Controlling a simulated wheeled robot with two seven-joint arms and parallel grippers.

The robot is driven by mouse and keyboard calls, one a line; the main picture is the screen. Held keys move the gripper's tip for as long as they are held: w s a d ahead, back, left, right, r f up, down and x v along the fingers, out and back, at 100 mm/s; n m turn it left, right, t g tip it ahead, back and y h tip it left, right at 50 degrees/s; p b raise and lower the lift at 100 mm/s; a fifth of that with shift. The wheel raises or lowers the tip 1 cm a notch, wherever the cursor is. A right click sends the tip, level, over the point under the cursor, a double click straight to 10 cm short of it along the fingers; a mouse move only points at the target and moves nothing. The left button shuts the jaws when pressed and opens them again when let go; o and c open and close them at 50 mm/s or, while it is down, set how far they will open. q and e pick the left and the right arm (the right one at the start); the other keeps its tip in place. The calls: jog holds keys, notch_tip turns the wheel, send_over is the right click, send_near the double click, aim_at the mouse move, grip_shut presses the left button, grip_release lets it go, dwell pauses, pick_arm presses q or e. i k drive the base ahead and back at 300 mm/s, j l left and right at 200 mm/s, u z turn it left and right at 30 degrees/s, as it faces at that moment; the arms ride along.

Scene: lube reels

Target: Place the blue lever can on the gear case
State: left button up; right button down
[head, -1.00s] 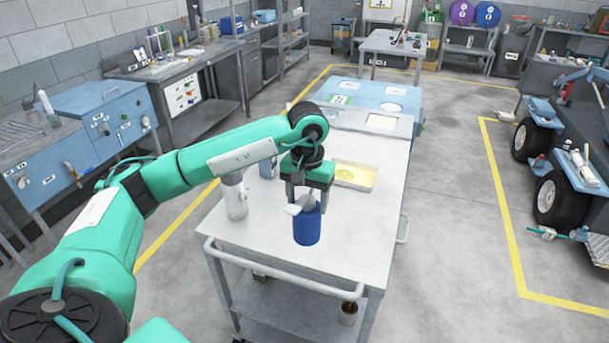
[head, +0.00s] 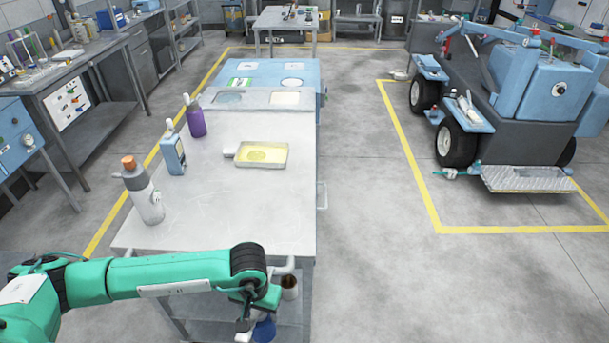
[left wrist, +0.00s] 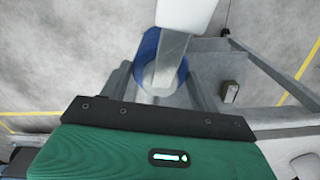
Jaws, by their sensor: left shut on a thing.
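The blue lever can (head: 264,330) is at the bottom of the head view, in front of the near end of the white-topped cart and partly cut off. My left gripper (head: 256,310) is shut on it from above. In the left wrist view the can (left wrist: 147,47) sits between the fingers (left wrist: 165,88), with a pale lever part over its top. A wheeled machine with a light blue box (head: 548,80) and a dark grey body (head: 525,137) stands at the right; I cannot tell which part is the gear case. My right gripper is out of view.
The cart top (head: 240,207) holds a grey bottle (head: 146,197), a blue can (head: 173,153), a purple bottle (head: 196,120) and a yellow tray (head: 263,154). A silver step plate (head: 527,180) fronts the machine. Open floor (head: 370,240) lies between cart and machine.

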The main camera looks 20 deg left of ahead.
aim_at(306, 74)
jog(key=i+l+z, duration=0.55)
jog(key=i, duration=0.2)
jog(key=i+l+z, duration=0.25)
jog(key=i+u, duration=0.15)
jog(key=i, duration=0.5)
jog(key=i+l+u, duration=0.15)
jog(key=i, duration=0.5)
jog(key=i+j+u, duration=0.2)
jog(key=i+u, duration=0.25)
jog(key=i, duration=0.25)
jog(key=i+u, duration=0.5)
jog(key=i, duration=1.6)
jog(key=i+l+u, duration=0.1)
jog(key=i+u, duration=0.2)
jog(key=i, duration=0.15)
jog(key=i+l+u, duration=0.3)
jog(key=i, duration=0.2)
jog(key=i+l+u, duration=0.15)
jog(key=i+u, duration=0.15)
jog(key=i+l+u, duration=0.25)
jog(key=u, duration=0.2)
jog(key=i+l+u, duration=0.55)
jog(key=l+u, duration=0.35)
jog(key=i+l+u, duration=0.15)
jog(key=l+u, duration=1.2)
jog(key=l, duration=0.55)
jog(key=u, duration=0.05)
